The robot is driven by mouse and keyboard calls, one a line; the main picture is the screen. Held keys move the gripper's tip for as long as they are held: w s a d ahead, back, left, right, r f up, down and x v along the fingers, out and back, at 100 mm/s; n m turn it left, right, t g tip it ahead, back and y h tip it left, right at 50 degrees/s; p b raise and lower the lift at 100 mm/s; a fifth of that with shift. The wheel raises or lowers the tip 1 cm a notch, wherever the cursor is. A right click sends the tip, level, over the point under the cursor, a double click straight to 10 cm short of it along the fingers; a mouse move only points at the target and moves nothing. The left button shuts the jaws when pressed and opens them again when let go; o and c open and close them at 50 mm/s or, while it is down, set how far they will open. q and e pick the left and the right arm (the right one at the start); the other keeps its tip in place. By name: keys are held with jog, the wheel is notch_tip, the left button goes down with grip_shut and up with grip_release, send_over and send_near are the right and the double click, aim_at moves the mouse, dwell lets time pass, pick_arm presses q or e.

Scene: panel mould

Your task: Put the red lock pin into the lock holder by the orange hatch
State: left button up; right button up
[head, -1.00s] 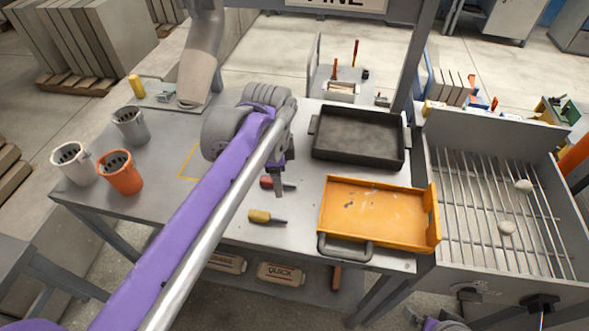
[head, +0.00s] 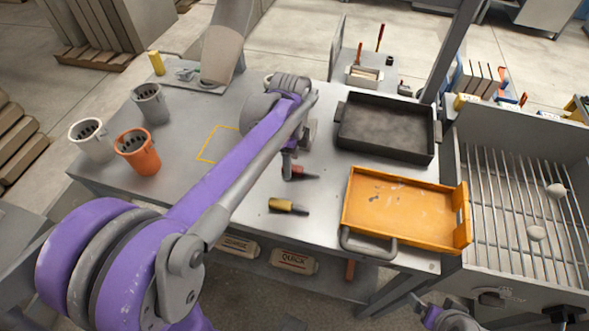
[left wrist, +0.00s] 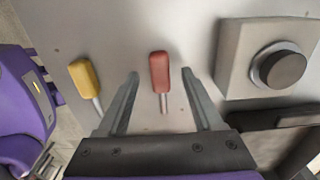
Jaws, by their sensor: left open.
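The red lock pin (head: 304,173), with a red handle and thin grey shank, lies on the grey table. My left gripper (head: 287,168) is over its handle end. In the left wrist view the red pin (left wrist: 160,80) shows between the two open fingers (left wrist: 160,90), apparently touching neither. An orange tray-like panel (head: 400,205) with a grey handle lies to the right; it may be the hatch. I cannot tell which thing is the lock holder. My right gripper's jaws are out of view.
A yellow-handled pin (head: 287,206) lies close to the red one. A grey block with a dark knob (left wrist: 278,68) stands beside it. A black tray (head: 387,128) is behind the orange panel. White, grey and orange cups (head: 138,152) stand at the left. A barred bench (head: 520,200) is at the right.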

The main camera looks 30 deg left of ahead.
pick_arm(q)
jog(key=shift+f, duration=0.65)
grip_shut()
jog(key=shift+r, duration=0.1)
